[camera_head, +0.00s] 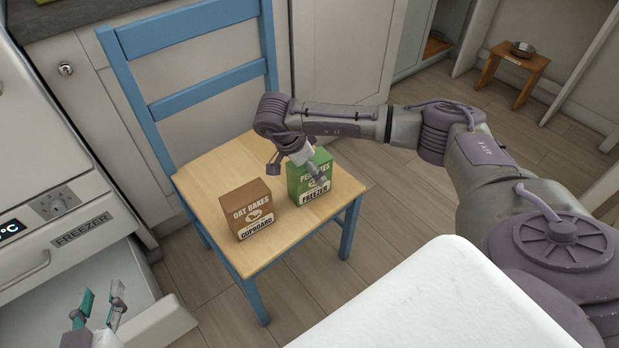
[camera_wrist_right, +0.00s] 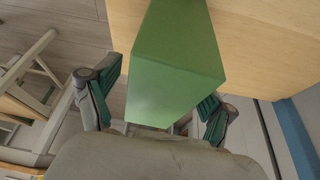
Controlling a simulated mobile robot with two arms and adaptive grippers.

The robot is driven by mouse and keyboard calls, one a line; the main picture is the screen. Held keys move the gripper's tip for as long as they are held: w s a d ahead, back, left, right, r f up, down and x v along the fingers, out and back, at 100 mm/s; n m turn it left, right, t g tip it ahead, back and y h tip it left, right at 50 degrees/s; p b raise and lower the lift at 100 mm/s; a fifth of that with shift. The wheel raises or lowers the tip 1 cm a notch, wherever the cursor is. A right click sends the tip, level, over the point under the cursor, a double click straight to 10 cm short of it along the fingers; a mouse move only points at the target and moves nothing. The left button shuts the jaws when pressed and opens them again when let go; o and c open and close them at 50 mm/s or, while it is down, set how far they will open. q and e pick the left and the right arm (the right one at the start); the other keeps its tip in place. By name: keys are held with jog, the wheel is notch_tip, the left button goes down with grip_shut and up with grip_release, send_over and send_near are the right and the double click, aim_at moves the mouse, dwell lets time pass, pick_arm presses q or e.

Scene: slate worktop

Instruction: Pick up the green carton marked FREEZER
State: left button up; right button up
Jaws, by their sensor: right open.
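The green carton (camera_head: 309,178), marked FREEZER, stands upright on the wooden seat of a blue chair. In the right wrist view the green carton (camera_wrist_right: 178,65) fills the middle, between the two fingers. My right gripper (camera_head: 298,166) comes down over the carton in the head view and hides part of its front and top. In the right wrist view my right gripper (camera_wrist_right: 158,118) is open, one finger on each side of the carton; whether a pad touches it I cannot tell. My left gripper (camera_head: 102,303) is open and empty at the lower left, its fingertips apart.
A brown OAT BAKES carton (camera_head: 249,209), marked CUPBOARD, stands left of the green one on the chair seat (camera_head: 205,170). The chair's blue back (camera_head: 190,27) rises behind. A freezer drawer (camera_head: 160,322) is open at left. A white surface (camera_head: 430,300) lies in front.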

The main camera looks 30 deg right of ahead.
jog(key=c, duration=1.5)
jog(key=shift+r, duration=0.15)
